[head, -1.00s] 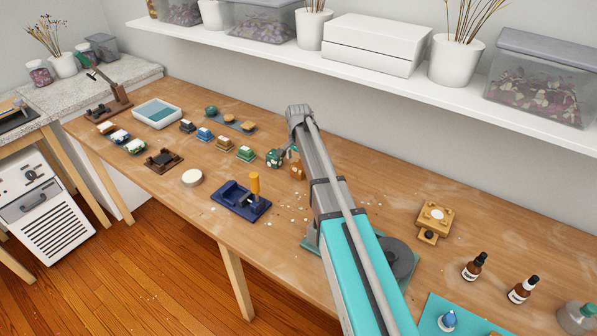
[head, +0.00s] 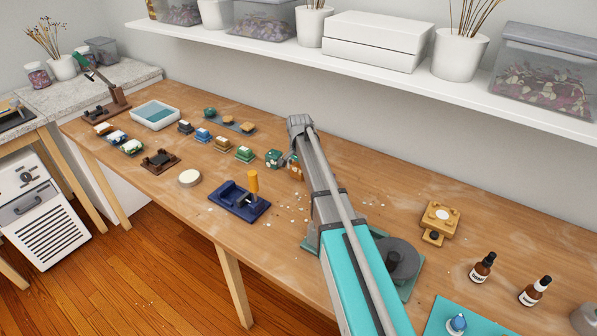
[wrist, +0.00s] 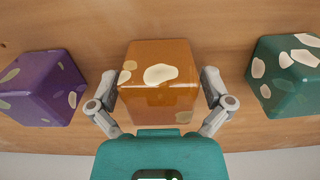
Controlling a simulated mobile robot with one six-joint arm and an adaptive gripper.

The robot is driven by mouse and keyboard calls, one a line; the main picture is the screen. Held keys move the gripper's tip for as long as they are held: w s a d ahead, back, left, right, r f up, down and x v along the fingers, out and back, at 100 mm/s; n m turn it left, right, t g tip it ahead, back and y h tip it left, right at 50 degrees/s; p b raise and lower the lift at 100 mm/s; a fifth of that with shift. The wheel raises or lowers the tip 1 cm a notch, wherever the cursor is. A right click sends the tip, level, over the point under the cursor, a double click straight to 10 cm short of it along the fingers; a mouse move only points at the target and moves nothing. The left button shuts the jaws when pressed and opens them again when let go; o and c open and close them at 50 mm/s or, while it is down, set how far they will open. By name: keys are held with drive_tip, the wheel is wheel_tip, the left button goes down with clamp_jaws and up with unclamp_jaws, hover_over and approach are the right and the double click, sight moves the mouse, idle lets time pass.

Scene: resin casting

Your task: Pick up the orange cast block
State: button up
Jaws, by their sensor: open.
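The orange cast block (wrist: 158,80) is a glossy cube with cream petal-like patches. In the wrist view it sits on the wooden table in the middle, between the two fingers of my gripper (wrist: 160,98). The fingers are open, one on each side of the block, with a small gap showing at the sides. In the head view the orange block (head: 295,171) shows only partly, the rest hidden behind my arm and gripper.
A green block (wrist: 285,78) stands close on the right in the wrist view, and a purple block (wrist: 42,88) stands on the left. In the head view the green block (head: 273,158) is just left of the orange one. A blue fixture (head: 232,200) with an orange handle stands nearer.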

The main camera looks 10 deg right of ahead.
drive_tip(key=shift+c, duration=0.3)
drive_tip(key=c, duration=1.1)
drive_tip(key=shift+r, duration=0.1)
wheel_tip(320, 180, up, 3)
drive_tip(key=p, duration=0.3)
drive_tip(key=s+r+p, duration=0.3)
drive_tip(key=s, duration=0.1)
drive_tip(key=s+r+p, duration=0.3)
drive_tip(key=s, duration=0.2)
drive_tip(key=s+d+r+p, duration=0.1)
drive_tip(key=s+r+p, duration=0.2)
drive_tip(key=s+p, duration=0.1)
drive_tip(key=shift+s+r, duration=0.4)
drive_tip(key=shift+s, duration=0.1)
drive_tip(key=shift+a, duration=0.1)
